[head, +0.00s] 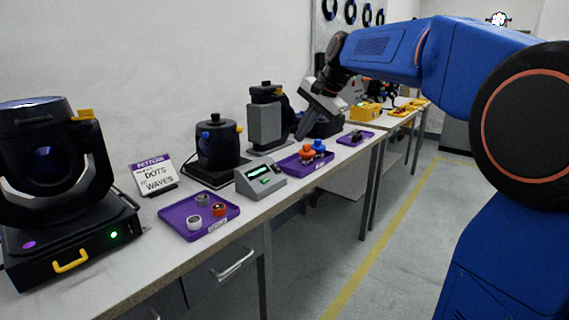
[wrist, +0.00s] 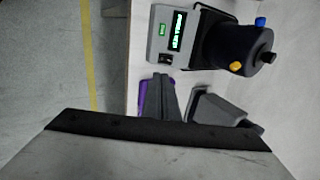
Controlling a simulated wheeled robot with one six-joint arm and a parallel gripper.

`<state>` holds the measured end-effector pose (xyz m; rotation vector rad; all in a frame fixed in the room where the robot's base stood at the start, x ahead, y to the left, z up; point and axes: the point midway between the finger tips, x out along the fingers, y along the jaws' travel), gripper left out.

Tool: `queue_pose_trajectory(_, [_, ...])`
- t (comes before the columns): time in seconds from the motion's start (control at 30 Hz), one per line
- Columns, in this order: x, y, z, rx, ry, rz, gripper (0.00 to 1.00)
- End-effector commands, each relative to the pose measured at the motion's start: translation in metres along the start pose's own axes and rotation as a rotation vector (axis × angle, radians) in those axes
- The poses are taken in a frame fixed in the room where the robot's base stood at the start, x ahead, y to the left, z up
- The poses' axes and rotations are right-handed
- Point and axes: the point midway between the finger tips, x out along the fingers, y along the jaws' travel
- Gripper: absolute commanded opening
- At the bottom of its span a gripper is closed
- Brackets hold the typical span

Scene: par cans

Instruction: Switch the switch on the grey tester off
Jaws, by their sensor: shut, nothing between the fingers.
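The grey tester (head: 260,181) stands on the bench between two purple trays, with a lit green display on its sloped top. In the wrist view the tester (wrist: 156,42) shows a green display, a small green light and a dark switch (wrist: 166,59) near its lower edge. Which way the switch is tipped is too small to tell. My gripper (head: 299,136) is shut and empty, pointing down above the bench behind and to the right of the tester. In the wrist view its fingertips (wrist: 161,77) appear just below the switch, apart from it in the head view.
A black par can (head: 217,147) stands behind the tester, and a grey block-shaped device (head: 267,122) stands close to my gripper. Purple trays hold small coloured parts, one at front left (head: 181,226) and one at right (head: 291,164). A moving-head light (head: 50,160) stands far left.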

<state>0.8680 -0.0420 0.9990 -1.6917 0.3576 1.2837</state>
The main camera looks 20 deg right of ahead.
Motion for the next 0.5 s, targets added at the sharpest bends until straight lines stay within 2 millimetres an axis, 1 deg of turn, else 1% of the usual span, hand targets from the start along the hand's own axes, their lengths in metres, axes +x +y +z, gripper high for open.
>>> queue_pose_trajectory(0.13, [0.006, 0.0, 0.0, -0.001, -0.001, 0.001, 0.0])
queue_pose_trajectory(0.27, [0.021, 0.001, 0.001, -0.001, -0.002, 0.002, 0.0])
queue_pose_trajectory(0.5, [0.063, 0.0, 0.001, -0.001, -0.002, 0.002, 0.0])
